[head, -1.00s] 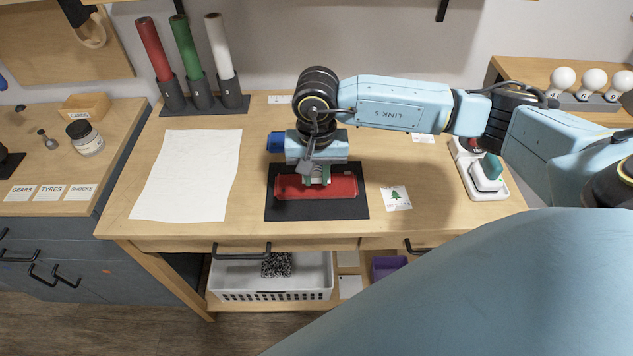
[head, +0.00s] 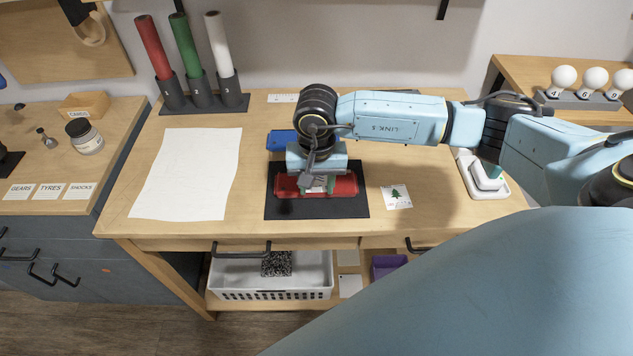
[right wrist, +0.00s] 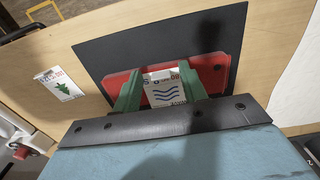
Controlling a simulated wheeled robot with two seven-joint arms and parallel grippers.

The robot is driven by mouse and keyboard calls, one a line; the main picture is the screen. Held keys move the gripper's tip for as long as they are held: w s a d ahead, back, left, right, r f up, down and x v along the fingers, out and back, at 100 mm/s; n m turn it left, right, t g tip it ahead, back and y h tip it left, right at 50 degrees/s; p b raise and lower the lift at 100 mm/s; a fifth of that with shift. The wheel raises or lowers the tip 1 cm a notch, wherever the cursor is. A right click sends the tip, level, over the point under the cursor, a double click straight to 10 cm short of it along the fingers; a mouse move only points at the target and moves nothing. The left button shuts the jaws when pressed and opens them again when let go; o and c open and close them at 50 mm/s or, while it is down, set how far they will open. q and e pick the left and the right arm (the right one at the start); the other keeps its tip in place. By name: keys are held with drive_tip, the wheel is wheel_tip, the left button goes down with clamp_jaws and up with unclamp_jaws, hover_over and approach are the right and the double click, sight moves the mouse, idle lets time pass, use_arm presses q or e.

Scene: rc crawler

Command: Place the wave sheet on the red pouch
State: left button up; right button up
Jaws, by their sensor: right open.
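The red pouch (head: 345,186) lies flat on a dark mat (head: 355,209) on the workbench; it also shows in the right wrist view (right wrist: 219,72). The wave sheet (right wrist: 166,92), a small white card with blue wavy lines, is between the green fingers in the right wrist view, over the red pouch. I cannot tell whether it rests flat on the pouch. My right gripper (head: 318,188) points down over the pouch, its fingers (right wrist: 161,74) open on either side of the sheet. My left gripper is not in view.
A tree card (head: 396,197) lies right of the mat. A large white paper (head: 187,175) lies left. A blue object (head: 281,141) is behind the mat. Rolls (head: 185,50) stand in holders at the back left; a white switch-like device (head: 487,178) sits at the right.

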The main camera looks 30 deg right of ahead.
wheel_tip(320, 180, up, 12)
drive_tip(key=shift+r, duration=0.2)
idle(0.4)
